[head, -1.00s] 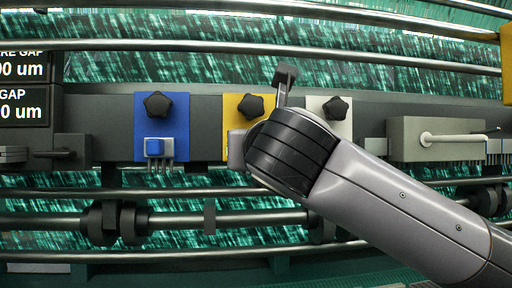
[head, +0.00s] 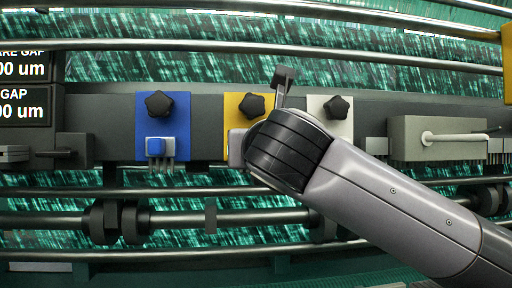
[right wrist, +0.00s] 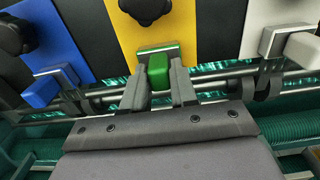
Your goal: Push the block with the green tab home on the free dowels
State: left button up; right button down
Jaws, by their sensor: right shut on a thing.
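In the right wrist view, the block's green tab (right wrist: 158,72) sits between the two fingers of my right gripper (right wrist: 158,88), which is shut on it. No dowels show there, so I cannot tell whether a gap remains behind the block. In the head view, my right wrist covers the tab and the lower right of the yellow plate (head: 232,104). My left gripper is not in view.
A blue plate (head: 180,108) with a blue-tabbed block (head: 156,147) is to the left. A white plate (head: 320,103) is to the right; its white-tabbed block (right wrist: 302,49) shows in the right wrist view. Black knobs (head: 251,105) top the plates. Metal bars (head: 200,190) run across below.

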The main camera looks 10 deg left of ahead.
jog(key=c, duration=0.8)
grip_release()
jog(key=shift+s, duration=0.1)
jog(key=b+v, duration=0.2)
jog(key=v, duration=0.5)
